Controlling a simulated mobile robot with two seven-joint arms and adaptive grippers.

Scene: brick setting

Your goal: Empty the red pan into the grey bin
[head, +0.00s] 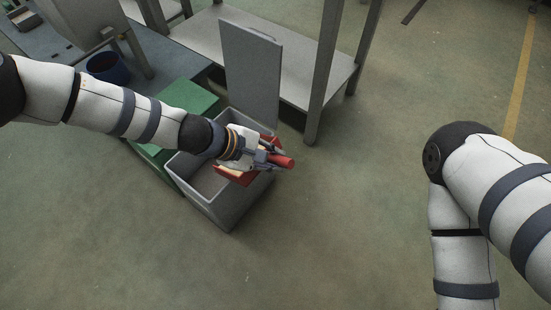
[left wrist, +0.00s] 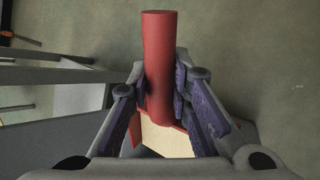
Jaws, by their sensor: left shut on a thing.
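The red pan (head: 233,176) shows in the head view over the opening of the grey bin (head: 229,211), partly hidden by my left gripper. My left gripper (head: 276,158) is shut on the pan's red handle (head: 287,163). In the left wrist view the round handle (left wrist: 158,55) stands between the two fingers of the gripper (left wrist: 162,88). Part of the pan with a pale surface (left wrist: 165,142) shows below the handle there. The pan's contents cannot be made out. The bin's grey lid (head: 250,75) stands upright, open at the back. My right gripper is out of the picture.
A green box (head: 188,98) stands to the left of the bin. A metal workbench or shelf (head: 290,75) with grey legs stands behind it. A dark blue pot (head: 107,67) sits on the blue-grey surface at upper left. The floor (head: 350,220) in front and to the right is clear.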

